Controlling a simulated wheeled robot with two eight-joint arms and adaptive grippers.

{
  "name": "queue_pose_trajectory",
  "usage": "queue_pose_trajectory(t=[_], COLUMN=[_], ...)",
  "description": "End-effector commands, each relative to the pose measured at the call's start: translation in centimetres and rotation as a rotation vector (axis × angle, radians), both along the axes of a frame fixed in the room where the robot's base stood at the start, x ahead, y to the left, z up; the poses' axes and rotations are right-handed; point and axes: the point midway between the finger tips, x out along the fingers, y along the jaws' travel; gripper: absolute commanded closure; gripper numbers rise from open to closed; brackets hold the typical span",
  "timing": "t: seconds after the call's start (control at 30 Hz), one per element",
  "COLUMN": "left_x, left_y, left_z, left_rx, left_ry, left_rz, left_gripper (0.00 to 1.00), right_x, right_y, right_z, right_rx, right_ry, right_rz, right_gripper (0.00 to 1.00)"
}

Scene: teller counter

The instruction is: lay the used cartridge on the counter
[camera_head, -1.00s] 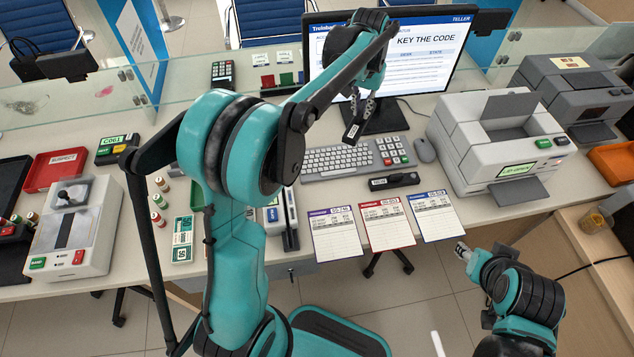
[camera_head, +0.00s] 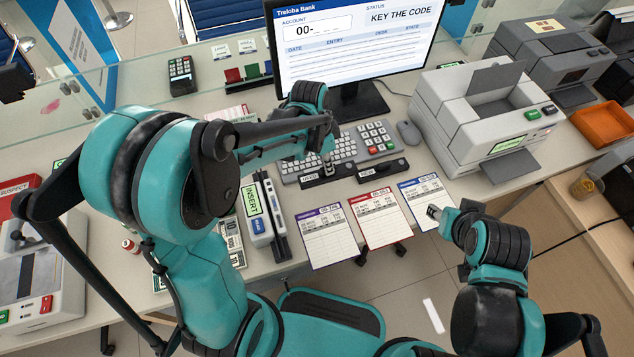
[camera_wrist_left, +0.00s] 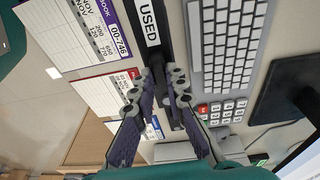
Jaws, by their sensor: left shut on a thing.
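The used cartridge (camera_head: 312,182), a black bar with a white label, is in my left gripper (camera_head: 328,170). It is level, low at the counter's (camera_head: 290,190) front part, between the keyboard and the passbooks; I cannot tell whether it touches. In the left wrist view the fingers (camera_wrist_left: 160,82) are shut on the used cartridge (camera_wrist_left: 149,22), and its USED label reads clearly. A second black cartridge (camera_head: 384,171) lies on the counter to its right. My right gripper (camera_head: 434,211) is in front of the counter, over the rightmost passbook in the picture; its jaw state is unclear.
The keyboard (camera_head: 300,177) is just behind the used cartridge, with the monitor (camera_head: 352,45) beyond. Several passbook sheets (camera_head: 327,237) lie along the front edge. A slotted device marked INSERT (camera_head: 255,212) stands to the left, a grey printer (camera_head: 470,130) to the right.

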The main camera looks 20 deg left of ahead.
Motion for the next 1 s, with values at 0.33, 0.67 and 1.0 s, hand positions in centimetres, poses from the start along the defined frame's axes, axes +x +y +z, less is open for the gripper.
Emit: queue_pose_trajectory(t=[0.33, 0.67, 1.0], left_x=[-2.1, -2.0, -2.0], left_y=[2.3, 2.2, 2.2], left_z=[-2.5, -5.9, -6.0], left_rx=[0.000, 0.000, 0.000], left_ry=[0.000, 0.000, 0.000], left_rz=[0.001, 0.001, 0.002], left_gripper=[1.00, 1.00, 0.72], right_x=[0.0, 0.0, 0.0], right_y=[0.0, 0.0, 0.0], right_z=[-1.4, -3.2, -3.3], right_rx=[0.000, 0.000, 0.000], right_ry=[0.000, 0.000, 0.000], right_rz=[0.000, 0.000, 0.000], right_gripper=[0.60, 0.60, 0.60])
